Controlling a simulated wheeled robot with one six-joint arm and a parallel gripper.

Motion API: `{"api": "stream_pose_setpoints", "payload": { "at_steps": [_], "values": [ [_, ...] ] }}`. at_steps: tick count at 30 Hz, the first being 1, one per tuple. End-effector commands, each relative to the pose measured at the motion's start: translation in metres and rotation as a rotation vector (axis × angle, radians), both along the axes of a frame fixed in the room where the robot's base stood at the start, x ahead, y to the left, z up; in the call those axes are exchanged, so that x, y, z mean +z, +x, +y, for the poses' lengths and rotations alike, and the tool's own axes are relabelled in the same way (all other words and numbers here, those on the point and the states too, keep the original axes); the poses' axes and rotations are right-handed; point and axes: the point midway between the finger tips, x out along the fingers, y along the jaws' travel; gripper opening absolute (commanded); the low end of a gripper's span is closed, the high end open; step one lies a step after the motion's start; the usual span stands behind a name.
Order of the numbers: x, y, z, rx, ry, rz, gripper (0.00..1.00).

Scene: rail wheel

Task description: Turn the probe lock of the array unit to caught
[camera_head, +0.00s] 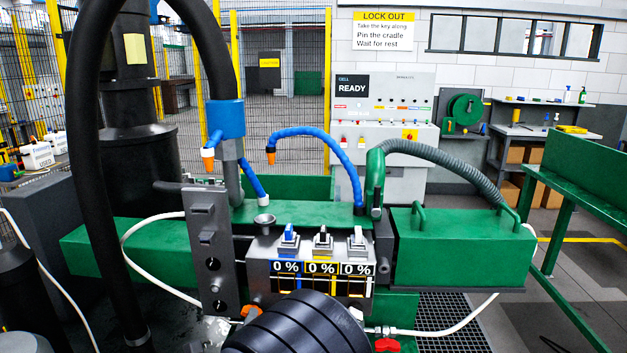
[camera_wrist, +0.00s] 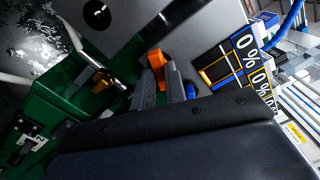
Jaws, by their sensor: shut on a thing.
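An orange lever (camera_wrist: 157,62), which looks like the probe lock, shows in the wrist view beside the grey plate of the array unit. My gripper (camera_wrist: 165,80) is shut on it, with its grey fingers reaching up to the lever. Part of the lever is hidden by the fingers. In the head view an orange piece (camera_head: 249,311) shows low on the array unit (camera_head: 262,268), left of my dark ribbed wrist, which hides my fingers. The lock's position marks cannot be read.
Three 0 % displays (camera_head: 321,268) with switches above sit close right of the lever. An upright grey plate (camera_head: 208,240) with holes stands to the left. A white hose (camera_head: 455,328) and red valve handle (camera_head: 388,345) lie low right. A brass fitting (camera_wrist: 103,81) is left of my fingers.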

Motion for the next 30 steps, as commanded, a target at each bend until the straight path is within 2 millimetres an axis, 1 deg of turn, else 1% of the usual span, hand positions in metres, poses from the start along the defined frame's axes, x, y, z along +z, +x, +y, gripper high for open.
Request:
{"api": "stream_pose_setpoints", "payload": {
  "at_steps": [12, 26, 30],
  "values": [
    [0.0016, -0.0002, 0.0001, 0.001, -0.171, 0.015, 0.00],
    [-0.0006, -0.0002, 0.0002, 0.001, -0.202, 0.018, 0.00],
    [0.0018, -0.0002, 0.0001, 0.001, -0.243, 0.021, 0.00]
  ]
}}
